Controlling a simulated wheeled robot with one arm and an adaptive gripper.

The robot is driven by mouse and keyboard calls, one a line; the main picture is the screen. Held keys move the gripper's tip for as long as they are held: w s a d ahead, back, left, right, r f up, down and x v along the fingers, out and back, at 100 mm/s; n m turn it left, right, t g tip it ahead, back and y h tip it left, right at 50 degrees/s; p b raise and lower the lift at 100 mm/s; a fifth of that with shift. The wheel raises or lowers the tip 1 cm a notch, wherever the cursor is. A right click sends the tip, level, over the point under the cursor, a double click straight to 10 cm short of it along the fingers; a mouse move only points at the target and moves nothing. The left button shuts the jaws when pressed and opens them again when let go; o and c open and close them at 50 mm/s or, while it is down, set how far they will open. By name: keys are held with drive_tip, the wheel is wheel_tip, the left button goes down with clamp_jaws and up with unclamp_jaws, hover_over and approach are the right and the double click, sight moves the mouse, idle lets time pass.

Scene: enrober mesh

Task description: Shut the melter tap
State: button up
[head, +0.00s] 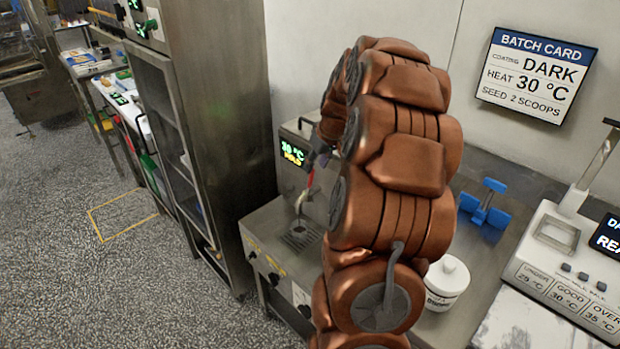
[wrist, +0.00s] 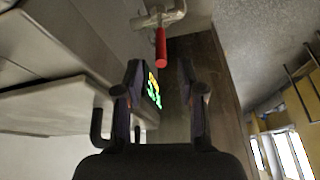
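The melter (head: 292,152) is a steel unit with a lit display reading 30 °C and a second line in yellow. Its tap has a red handle (head: 311,179) above a pale curved spout (head: 301,202). In the wrist view the red handle (wrist: 160,48) hangs from a metal pipe fitting (wrist: 158,18) at the top of the picture. My gripper (wrist: 160,75) is open and empty; the handle is beyond its fingertips, roughly in line with the gap between them, with no contact visible. In the head view my copper arm hides most of the gripper.
A drip grating (head: 302,236) lies under the spout. A tall steel cabinet (head: 222,120) stands left of the melter. Right of my arm are a white tub (head: 447,284), a blue part (head: 485,207) and a white tester (head: 570,260). The batch card (head: 536,74) hangs behind.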

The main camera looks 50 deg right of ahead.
sight(310, 182)
drive_tip(key=shift+p+x, duration=1)
drive_tip(key=shift+x, duration=2.4)
drive_tip(key=shift+c, duration=0.3)
clamp_jaws()
